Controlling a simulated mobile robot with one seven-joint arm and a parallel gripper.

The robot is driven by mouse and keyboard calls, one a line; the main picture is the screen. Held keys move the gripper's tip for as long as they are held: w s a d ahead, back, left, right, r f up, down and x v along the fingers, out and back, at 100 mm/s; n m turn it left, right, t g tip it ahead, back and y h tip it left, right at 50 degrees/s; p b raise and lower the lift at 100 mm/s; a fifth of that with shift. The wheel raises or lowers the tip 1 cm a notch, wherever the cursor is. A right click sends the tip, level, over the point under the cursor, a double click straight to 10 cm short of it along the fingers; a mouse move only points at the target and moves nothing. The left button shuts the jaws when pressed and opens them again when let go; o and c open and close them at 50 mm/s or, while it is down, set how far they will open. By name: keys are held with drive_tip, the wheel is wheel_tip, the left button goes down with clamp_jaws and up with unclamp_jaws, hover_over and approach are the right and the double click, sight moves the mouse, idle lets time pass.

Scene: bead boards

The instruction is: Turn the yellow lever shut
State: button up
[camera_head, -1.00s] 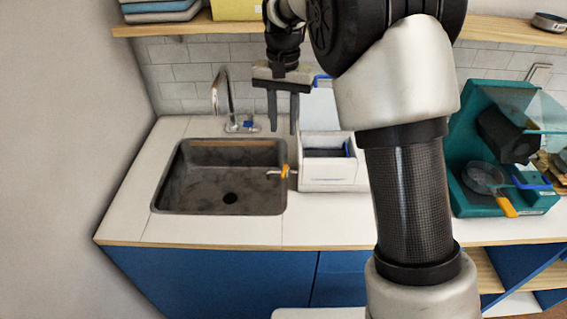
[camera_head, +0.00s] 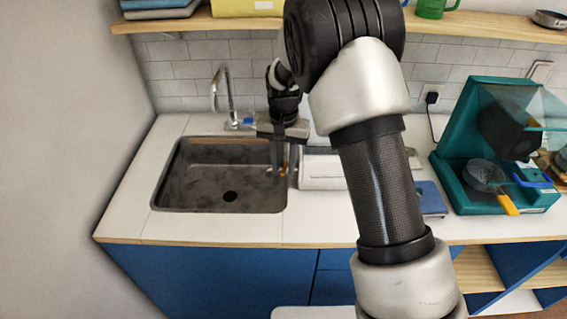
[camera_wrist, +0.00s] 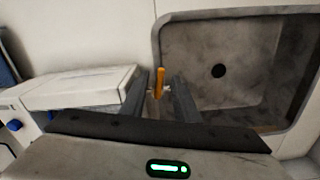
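The yellow lever (camera_head: 284,170) is at the right edge of the sink (camera_head: 215,211), partly hidden by my gripper in the head view. In the wrist view the lever (camera_wrist: 159,82) is a short yellow-orange handle with a small metal part under it. My gripper (camera_wrist: 161,78) is open, pointing down, with one finger on each side of the lever. A gap shows between the lever and each finger. In the head view my gripper (camera_head: 283,168) is low over the sink's right side. I cannot tell how far the lever is turned.
A white box-like unit (camera_head: 322,172) stands just right of the lever, close to my gripper. The tap (camera_head: 222,92) rises behind the sink. The counter left of the sink is clear.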

drive_tip(key=shift+c, duration=0.4)
clamp_jaws()
drive_tip(key=shift+d+n, duration=0.2)
drive_tip(key=shift+n, duration=0.55)
drive_tip(key=shift+d+n, duration=0.15)
drive_tip(key=shift+n, duration=0.6)
drive_tip(key=shift+o, duration=0.4)
unclamp_jaws()
